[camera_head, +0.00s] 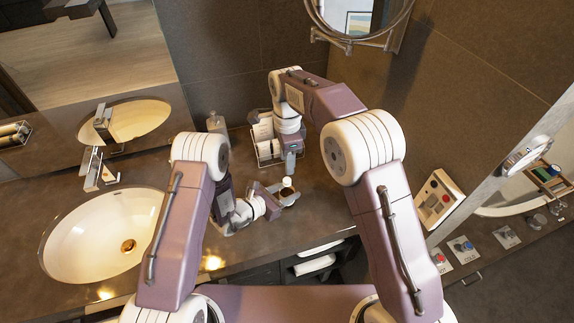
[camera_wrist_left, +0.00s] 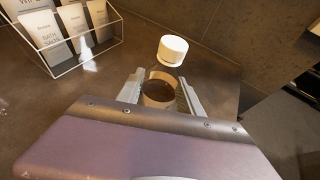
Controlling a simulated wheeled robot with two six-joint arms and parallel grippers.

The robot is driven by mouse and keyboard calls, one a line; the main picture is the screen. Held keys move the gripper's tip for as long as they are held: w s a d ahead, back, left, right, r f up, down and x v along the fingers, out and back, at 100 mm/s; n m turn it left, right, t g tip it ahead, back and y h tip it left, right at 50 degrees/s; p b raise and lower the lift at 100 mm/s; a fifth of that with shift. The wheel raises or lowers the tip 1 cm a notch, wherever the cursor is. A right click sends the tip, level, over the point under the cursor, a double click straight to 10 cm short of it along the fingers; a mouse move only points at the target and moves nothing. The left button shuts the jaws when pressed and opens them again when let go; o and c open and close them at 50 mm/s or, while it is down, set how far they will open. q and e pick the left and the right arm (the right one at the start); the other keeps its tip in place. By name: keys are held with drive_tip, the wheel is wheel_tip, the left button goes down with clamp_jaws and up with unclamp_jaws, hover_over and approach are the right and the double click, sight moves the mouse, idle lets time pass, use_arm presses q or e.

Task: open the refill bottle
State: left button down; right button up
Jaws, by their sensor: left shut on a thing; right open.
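The refill bottle (camera_head: 288,193) is small and brown with a pale band, and it stands upright near the back of the counter. My left gripper (camera_head: 282,198) is shut around its body. The left wrist view shows the bottle (camera_wrist_left: 158,94) between the two grey fingers. A white cap (camera_head: 287,182) is at the bottle's top. In the left wrist view the cap (camera_wrist_left: 172,50) shows above the dark shoulder, and I cannot tell whether it is seated or loose. My right gripper (camera_head: 290,172) is open and points down just above the cap, apparently empty.
A wire rack (camera_head: 266,150) with white packets stands behind, close to my right gripper. A dispenser bottle (camera_head: 215,124) stands to its left. The sink (camera_head: 95,235) is at left.

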sight(287, 180)
drive_tip(key=m, duration=0.8)
wheel_tip(287, 180, down, 8)
